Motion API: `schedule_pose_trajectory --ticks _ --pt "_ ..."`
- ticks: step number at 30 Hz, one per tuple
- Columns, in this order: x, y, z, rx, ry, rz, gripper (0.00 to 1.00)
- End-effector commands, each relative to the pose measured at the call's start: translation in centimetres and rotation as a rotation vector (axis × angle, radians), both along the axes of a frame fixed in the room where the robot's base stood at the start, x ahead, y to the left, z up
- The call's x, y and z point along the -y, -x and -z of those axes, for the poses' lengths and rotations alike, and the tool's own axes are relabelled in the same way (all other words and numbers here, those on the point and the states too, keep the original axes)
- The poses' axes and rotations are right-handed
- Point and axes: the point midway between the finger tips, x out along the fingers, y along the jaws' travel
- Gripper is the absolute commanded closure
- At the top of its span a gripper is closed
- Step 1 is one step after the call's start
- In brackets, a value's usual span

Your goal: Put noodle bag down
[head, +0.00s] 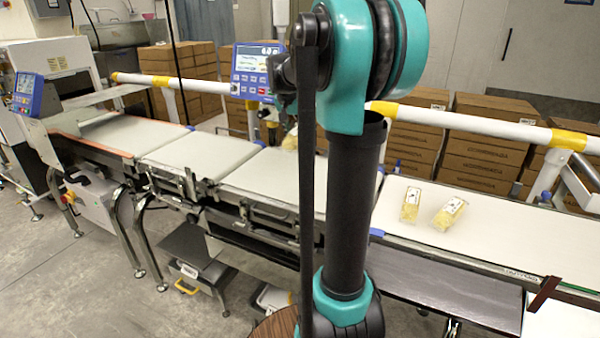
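Two noodle bags, clear with pale yellow contents and white-and-dark labels, lie on the white belt right of my arm in the head view. One is the left bag (411,205) and the other is the right bag (449,213); a small gap separates them. Another pale yellowish thing (290,139) shows partly beside my arm, above the far side of the middle belt. It may be a noodle bag; my arm hides most of it, and I cannot tell if it is held.
The belt line runs across the view, with a bare middle belt (275,182) and a bare left belt (200,158). A blue control panel (257,72) stands behind it. A white rail with yellow joints (470,122) runs along the back, before stacked brown cartons (487,150).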

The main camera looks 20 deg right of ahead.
Motion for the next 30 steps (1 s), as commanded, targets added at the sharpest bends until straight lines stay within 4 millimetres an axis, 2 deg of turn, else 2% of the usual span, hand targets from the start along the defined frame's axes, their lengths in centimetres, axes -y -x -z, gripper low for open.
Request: schedule_pose_trajectory --ticks 1,6,12,20,25,30 --pt "0.0 0.0 1.3 0.000 0.000 0.000 0.92" --pt "0.0 -0.1 5.5 0.000 0.000 0.000 0.92" --pt "0.0 0.0 9.6 0.000 0.000 0.000 0.92" --pt "0.0 0.0 11.9 0.000 0.000 0.000 0.92" --pt "0.0 -0.1 14.2 0.000 0.000 0.000 0.92" --pt "0.0 0.0 15.1 0.000 0.000 0.000 0.92"
